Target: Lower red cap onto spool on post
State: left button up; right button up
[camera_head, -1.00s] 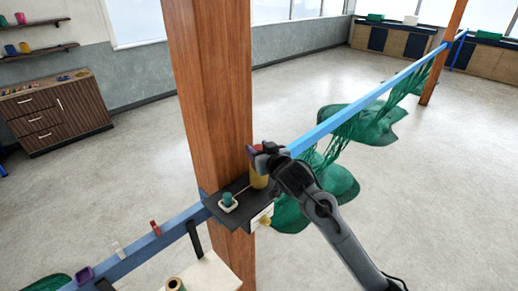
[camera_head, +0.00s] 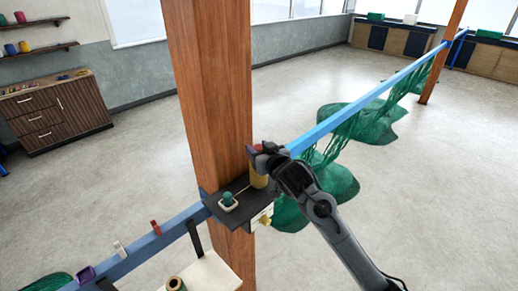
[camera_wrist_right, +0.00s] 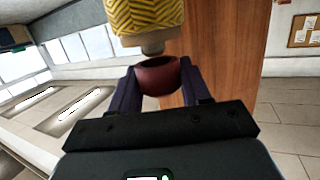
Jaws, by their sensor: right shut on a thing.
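The red cap (camera_head: 257,149) is held between the fingers of my right gripper (camera_head: 260,150), beside the wooden post (camera_head: 207,90). It also shows in the right wrist view (camera_wrist_right: 157,76), gripped on both sides by the dark fingers (camera_wrist_right: 162,88). The yellow spool (camera_head: 259,179) stands upright on a black shelf at the post, just below the cap. In the right wrist view the yellow spool (camera_wrist_right: 147,17) and its pale end are right by the cap's opening. I cannot tell whether they touch. My left gripper is not in view.
The black shelf (camera_head: 246,207) also carries a teal spool (camera_head: 227,198) on a white base. A blue rail (camera_head: 345,113) with green netting (camera_head: 372,123) runs right from the post. Small clips sit on the rail at left. A pale board (camera_head: 205,277) is below.

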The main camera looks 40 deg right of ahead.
jog(key=shift+f, duration=0.15)
dwell(0.4)
jog(key=shift+f, duration=0.1)
jog(key=shift+f+b, duration=0.35)
jog(key=shift+f, duration=0.1)
jog(key=o, duration=1.1)
jog(key=shift+s, duration=0.1)
